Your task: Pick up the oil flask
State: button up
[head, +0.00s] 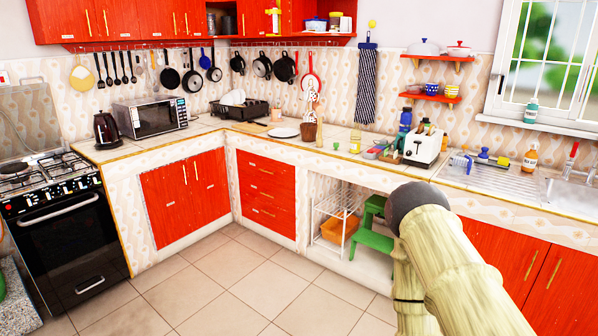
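A small clear bottle with yellow contents (355,140), which looks like the oil flask, stands upright on the tiled countertop (330,137). It is on the back stretch of counter, left of the white toaster (423,148). It is small in the view, so its details are hard to tell. My arm rises from the lower right, in front of the lower cabinets. My gripper cannot be made out in the head view, so its state and anything in it are hidden.
A utensil pot (309,131) and a white plate (282,133) are left of the bottle. Small items and a blue bottle (405,119) crowd its right. A green step stool (372,236) stands under the counter. The tiled floor (235,275) is clear at left.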

aim_at(355, 141)
jog(key=z, duration=0.05)
jog(key=i, duration=2.1)
jog(key=z, duration=0.1)
